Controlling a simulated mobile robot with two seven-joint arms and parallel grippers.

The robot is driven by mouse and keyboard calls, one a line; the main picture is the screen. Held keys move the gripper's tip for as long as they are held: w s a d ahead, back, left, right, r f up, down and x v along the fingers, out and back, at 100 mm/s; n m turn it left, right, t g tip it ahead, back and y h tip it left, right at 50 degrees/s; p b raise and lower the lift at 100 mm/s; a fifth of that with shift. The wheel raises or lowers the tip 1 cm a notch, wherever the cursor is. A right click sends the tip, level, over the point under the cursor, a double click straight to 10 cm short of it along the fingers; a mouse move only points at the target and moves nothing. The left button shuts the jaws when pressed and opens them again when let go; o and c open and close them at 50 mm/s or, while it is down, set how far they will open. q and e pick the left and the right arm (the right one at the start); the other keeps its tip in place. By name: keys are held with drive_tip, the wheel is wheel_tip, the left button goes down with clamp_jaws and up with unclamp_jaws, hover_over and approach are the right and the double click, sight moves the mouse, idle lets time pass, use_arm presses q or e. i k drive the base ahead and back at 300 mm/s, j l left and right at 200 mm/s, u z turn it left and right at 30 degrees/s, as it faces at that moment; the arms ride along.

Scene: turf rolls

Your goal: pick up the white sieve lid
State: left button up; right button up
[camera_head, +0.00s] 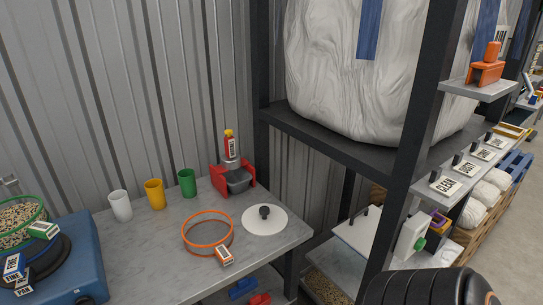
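The white sieve lid (278,221) lies flat on the grey worktop near its right front edge. It is a round white disc with a black knob in its middle. An orange-rimmed sieve ring (184,238) lies just to its left, with a small orange-and-white tag (224,255) at its front. Nothing lies on top of the lid. Neither of my grippers is in view.
White (120,206), yellow (154,194) and green (187,183) cups stand along the back of the worktop (150,250). A red holder (219,179) with a bottle (229,145) stands behind the lid. A dark rack post (420,130) rises to the right.

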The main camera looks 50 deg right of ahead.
sight(264, 219)
drive_tip(key=l+z, duration=0.1)
drive_tip(key=z, duration=1.25)
drive_tip(key=i+z, duration=0.25)
drive_tip(key=i, duration=0.15)
